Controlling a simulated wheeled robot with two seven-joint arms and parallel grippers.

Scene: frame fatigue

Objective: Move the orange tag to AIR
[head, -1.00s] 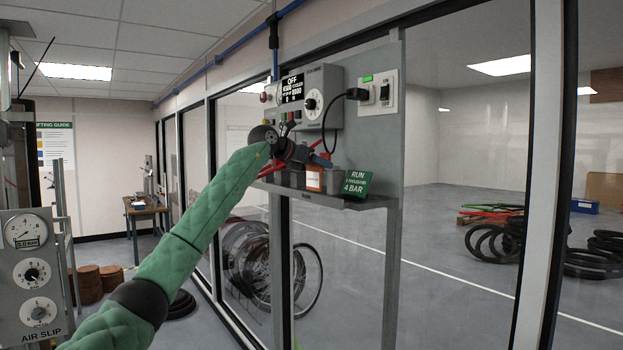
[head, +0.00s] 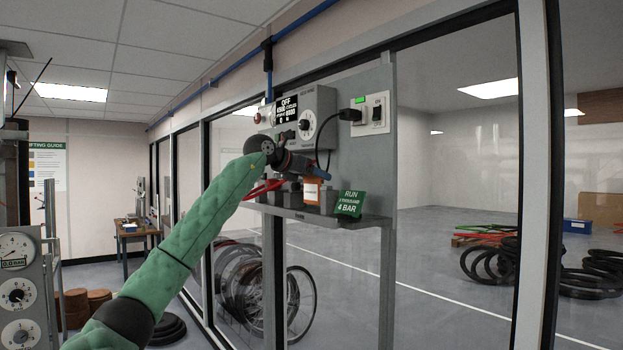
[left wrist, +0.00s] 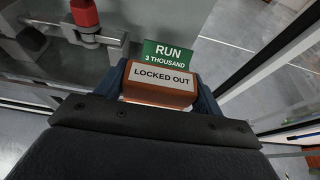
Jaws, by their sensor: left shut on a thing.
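The orange tag (head: 311,190) has a white label and hangs at my left gripper (head: 318,168), in front of the wall panel and just left of the green sign. In the left wrist view the orange tag (left wrist: 160,90) reads LOCKED OUT and sits between the two blue fingers of my left gripper (left wrist: 160,82), which is shut on it. I cannot read any AIR label on the panel. A red handle on a grey fitting (left wrist: 84,12) shows at upper left in the left wrist view. My right gripper is not in view.
The green RUN sign (head: 349,204) stands on the narrow shelf (head: 345,219), close to the tag. A control box (head: 318,115) reading OFF, a black cable (head: 323,155) and a switch (head: 378,113) are above. Glass panes flank the panel. A gauge stand (head: 18,290) is at left.

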